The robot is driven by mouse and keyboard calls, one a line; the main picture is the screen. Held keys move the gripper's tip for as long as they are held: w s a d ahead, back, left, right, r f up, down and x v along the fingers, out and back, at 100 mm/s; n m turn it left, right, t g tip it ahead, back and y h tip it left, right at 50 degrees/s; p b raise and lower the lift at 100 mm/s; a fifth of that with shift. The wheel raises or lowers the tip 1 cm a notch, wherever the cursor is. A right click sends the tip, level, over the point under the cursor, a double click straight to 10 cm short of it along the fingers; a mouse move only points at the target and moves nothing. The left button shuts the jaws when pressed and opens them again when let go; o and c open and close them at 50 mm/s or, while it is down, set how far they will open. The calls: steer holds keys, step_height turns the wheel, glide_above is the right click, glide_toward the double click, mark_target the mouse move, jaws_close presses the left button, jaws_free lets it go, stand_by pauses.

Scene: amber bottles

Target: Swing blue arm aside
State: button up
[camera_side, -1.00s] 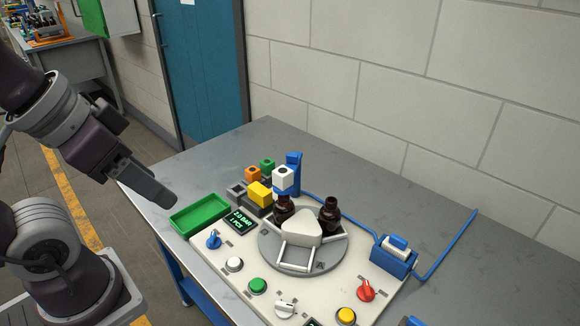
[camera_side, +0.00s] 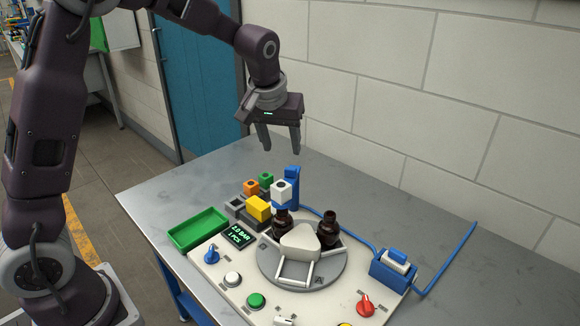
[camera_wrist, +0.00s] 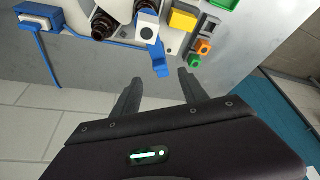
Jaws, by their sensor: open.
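The blue arm (camera_side: 292,187) is an upright blue post at the back of the white panel, with a white block (camera_side: 281,191) at its front end, over one amber bottle (camera_side: 282,222). In the wrist view the blue arm (camera_wrist: 160,62) shows just beyond my fingertips, with the white block (camera_wrist: 147,27) on it. A second amber bottle (camera_side: 327,226) stands to the right on the round grey turntable (camera_side: 338,272). My gripper (camera_side: 279,150) is open and empty, pointing down above and behind the blue arm, apart from it. It also shows in the wrist view (camera_wrist: 160,80).
A green tray (camera_side: 198,231) and yellow, orange and green blocks (camera_side: 258,207) stand left of the arm. A blue box (camera_side: 393,268) with a blue hose (camera_side: 447,257) is at the right. The table behind the panel is mostly bare.

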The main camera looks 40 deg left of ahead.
mark_target(290, 168)
steer(key=x, duration=0.7)
steer(key=w+x, duration=0.1)
steer(key=x, duration=0.2)
steer(key=shift+w+a, duration=0.25)
jaws_close()
stand_by(0.9)
